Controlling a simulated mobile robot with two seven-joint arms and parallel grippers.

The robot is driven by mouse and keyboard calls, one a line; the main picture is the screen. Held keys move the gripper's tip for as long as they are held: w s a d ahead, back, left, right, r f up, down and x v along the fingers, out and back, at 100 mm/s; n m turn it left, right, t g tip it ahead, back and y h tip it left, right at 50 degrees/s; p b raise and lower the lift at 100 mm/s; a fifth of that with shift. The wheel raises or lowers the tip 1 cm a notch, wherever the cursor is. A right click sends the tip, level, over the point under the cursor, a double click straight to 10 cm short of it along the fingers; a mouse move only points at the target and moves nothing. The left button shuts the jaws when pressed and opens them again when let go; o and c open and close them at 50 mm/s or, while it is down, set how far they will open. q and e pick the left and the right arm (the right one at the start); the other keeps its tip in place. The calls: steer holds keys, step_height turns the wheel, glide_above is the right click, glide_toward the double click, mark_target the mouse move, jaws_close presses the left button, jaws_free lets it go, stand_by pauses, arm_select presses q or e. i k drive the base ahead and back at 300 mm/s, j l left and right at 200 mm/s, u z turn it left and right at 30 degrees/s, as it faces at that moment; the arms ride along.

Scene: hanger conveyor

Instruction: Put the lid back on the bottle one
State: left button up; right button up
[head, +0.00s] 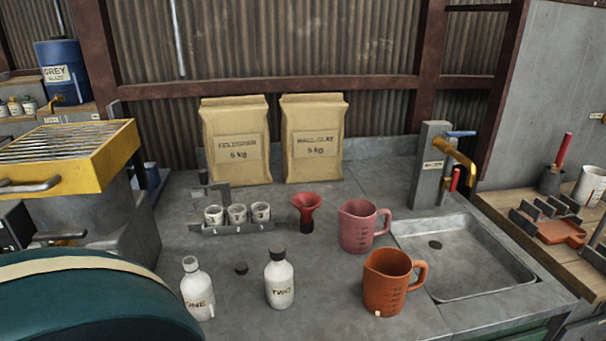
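Bottle one (196,290) is a white bottle with "ONE" on its side. It stands upright on the grey worktop (345,300) at the front left, and its neck is bare. A small dark lid (241,268) lies on the worktop just to its right, apart from it. Bottle two (279,280), white with "TWO" on it, stands to the right of the lid and wears a dark lid. Neither of my grippers is in the head view.
A rack with several small cups (238,230), a red funnel (307,212), a pink jug (360,227) and an orange jug (388,282) stand around the bottles. A sink (470,265) lies right. Two paper sacks (237,140) stand behind. A green rounded object (90,300) fills the front left.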

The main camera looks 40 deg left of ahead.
mark_target(197, 290)
steer(key=u, duration=2.1)
